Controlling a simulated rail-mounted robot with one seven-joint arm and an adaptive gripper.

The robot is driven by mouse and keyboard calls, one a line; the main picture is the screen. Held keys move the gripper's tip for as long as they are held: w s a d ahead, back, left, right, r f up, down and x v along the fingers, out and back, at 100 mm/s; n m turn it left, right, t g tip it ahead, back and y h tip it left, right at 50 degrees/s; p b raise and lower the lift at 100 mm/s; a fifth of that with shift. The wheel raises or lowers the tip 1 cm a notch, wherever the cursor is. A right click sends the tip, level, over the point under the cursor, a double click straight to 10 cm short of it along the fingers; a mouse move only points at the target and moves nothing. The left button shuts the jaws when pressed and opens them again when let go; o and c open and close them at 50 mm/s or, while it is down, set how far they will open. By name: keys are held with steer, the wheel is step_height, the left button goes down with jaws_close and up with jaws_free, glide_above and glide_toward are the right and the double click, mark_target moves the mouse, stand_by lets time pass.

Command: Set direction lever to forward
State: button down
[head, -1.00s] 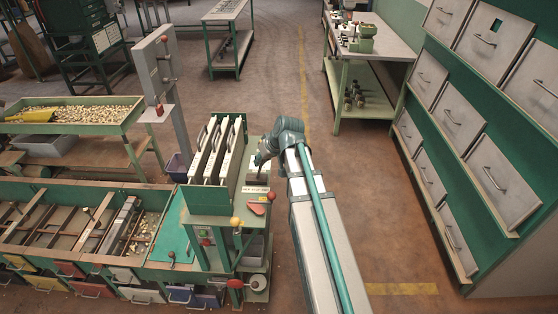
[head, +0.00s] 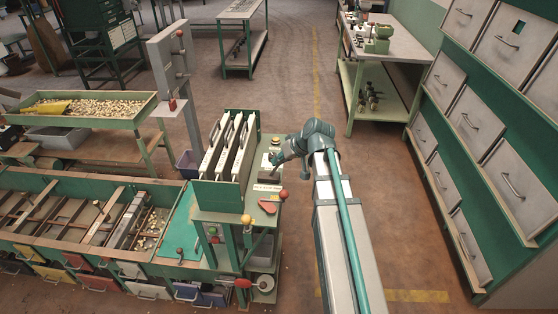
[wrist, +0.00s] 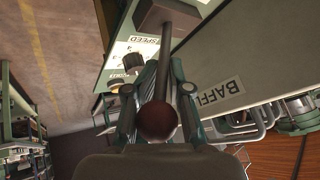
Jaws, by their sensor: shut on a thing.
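A lever with a dark rod and a dark red ball knob (wrist: 157,121) fills the middle of the wrist view. Its rod runs up to a dark block (wrist: 167,14) on the machine top. My gripper (wrist: 157,108) has one finger on each side of the lever and is shut on it near the knob. In the head view my gripper (head: 277,158) is at the right side of the hopper machine, by the upright panels. No label naming the held lever's direction can be read, and the lever is mostly hidden there.
Pale upright panels (head: 230,148) stand left of my gripper; one bears a "BAFFLE" label (wrist: 220,95). A red knob (head: 283,194) and a yellow knob (head: 246,219) stick out at the machine's front. Open floor lies right, up to the green drawer wall (head: 470,150).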

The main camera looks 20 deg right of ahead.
steer(key=shift+s+d+f, duration=0.2)
steer(key=shift+s+f, duration=0.1)
steer(key=c, duration=1.2)
jaws_free()
steer(key=shift+d, duration=0.15)
steer(key=shift+r, duration=0.1)
steer(key=shift+w, duration=0.1)
steer(key=shift+r, duration=0.15)
steer(key=shift+r, duration=0.25)
steer(key=v, duration=1.1)
steer(key=shift+s+r, duration=0.1)
steer(key=shift+s, duration=0.15)
steer(key=shift+d, duration=0.1)
